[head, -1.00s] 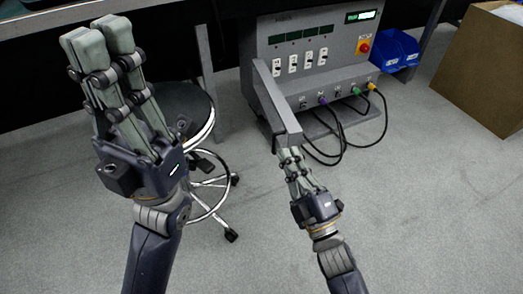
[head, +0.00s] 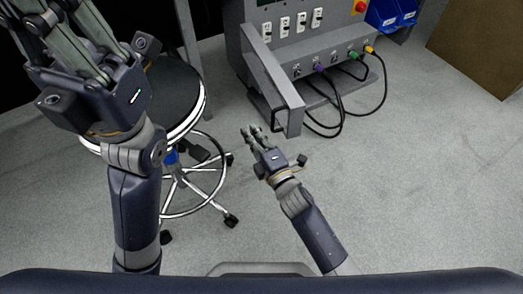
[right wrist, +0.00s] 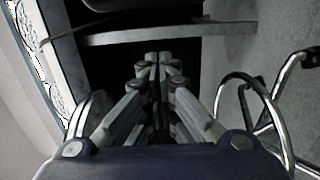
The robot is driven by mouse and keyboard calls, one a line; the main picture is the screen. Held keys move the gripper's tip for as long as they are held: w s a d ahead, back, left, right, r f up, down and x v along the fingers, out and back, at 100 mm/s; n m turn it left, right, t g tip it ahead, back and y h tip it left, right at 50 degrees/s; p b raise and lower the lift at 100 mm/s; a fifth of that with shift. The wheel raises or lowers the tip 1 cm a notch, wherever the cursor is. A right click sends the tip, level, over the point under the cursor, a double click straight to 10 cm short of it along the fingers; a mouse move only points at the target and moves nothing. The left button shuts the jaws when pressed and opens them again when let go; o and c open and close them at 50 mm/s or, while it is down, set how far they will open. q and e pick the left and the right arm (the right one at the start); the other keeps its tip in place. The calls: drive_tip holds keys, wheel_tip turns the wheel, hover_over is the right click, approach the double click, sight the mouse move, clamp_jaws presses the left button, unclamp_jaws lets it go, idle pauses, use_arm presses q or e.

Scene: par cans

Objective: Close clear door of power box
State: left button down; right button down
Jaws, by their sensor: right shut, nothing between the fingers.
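The grey power box (head: 338,50) stands at the top of the head view, with white switches on its front. Its door (head: 275,85) stands open, jutting out from the box's left side toward me; I see its thick grey frame, and its clear pane is hard to make out. My right gripper (head: 252,131) is shut and empty, left of the door's outer end and apart from it. Its closed fingers also show in the right wrist view (right wrist: 155,62). My left gripper is at the top left of the head view, its fingertips cut off by the picture edge.
A round stool (head: 175,100) with a chrome base stands left of the right gripper. Black cables (head: 342,115) loop from the box's lower front. Blue bins (head: 390,14) and a brown carton (head: 480,45) are at the upper right. The floor on the right is clear.

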drive_tip(key=shift+w+d+b, duration=0.25)
drive_tip(key=shift+w+d, duration=0.05)
drive_tip(key=shift+d, duration=0.65)
drive_tip(key=shift+w+d+b, duration=0.2)
drive_tip(key=shift+w+d, duration=0.05)
drive_tip(key=shift+d, duration=0.65)
